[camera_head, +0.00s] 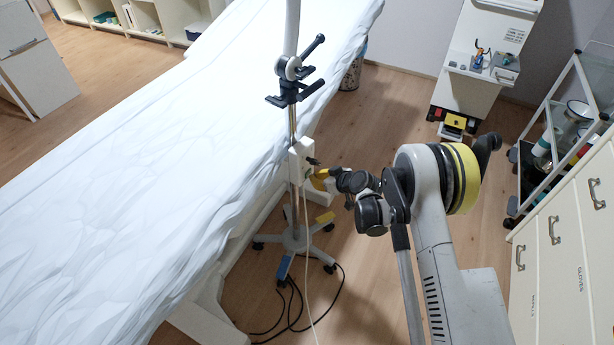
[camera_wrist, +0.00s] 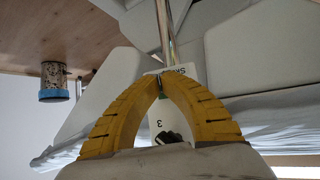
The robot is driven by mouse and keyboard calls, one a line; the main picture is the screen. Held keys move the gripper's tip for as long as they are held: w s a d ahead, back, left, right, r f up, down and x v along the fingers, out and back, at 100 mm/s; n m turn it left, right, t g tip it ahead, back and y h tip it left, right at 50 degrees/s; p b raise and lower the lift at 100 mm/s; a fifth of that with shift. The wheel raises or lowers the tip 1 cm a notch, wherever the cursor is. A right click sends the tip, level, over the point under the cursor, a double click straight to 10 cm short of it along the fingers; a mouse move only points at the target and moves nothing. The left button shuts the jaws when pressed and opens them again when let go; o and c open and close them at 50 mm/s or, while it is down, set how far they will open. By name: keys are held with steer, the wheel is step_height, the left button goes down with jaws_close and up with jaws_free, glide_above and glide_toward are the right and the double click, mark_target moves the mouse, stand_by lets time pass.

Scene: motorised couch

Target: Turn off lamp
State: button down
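The lamp stand's upright pole (camera_head: 293,120) rises beside the couch from a wheeled base (camera_head: 301,238). Its top leaves the head view, so the lamp head is hidden. A white box (camera_head: 301,158) sits on the pole, with a black part at its right side. In the wrist view the same box (camera_wrist: 172,118) carries dark lettering, a "3" and a black part low down, perhaps a switch. My gripper (camera_head: 318,178) is just right of and below the box. In the wrist view the gripper's yellow fingertips (camera_wrist: 161,82) meet in front of the box. I cannot tell if they touch it.
A couch with a white sheet (camera_head: 150,150) fills the left. A black clamp handle (camera_head: 295,80) is on the pole above the box. Dark cables (camera_head: 290,310) lie on the floor. A trolley (camera_head: 550,150) and drawers (camera_head: 570,235) stand at right.

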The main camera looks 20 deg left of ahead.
steer(key=shift+a, duration=0.45)
stand_by(0.6)
steer(key=shift+d, duration=0.75)
steer(key=shift+w+d, duration=0.2)
steer(key=shift+d, duration=2.3)
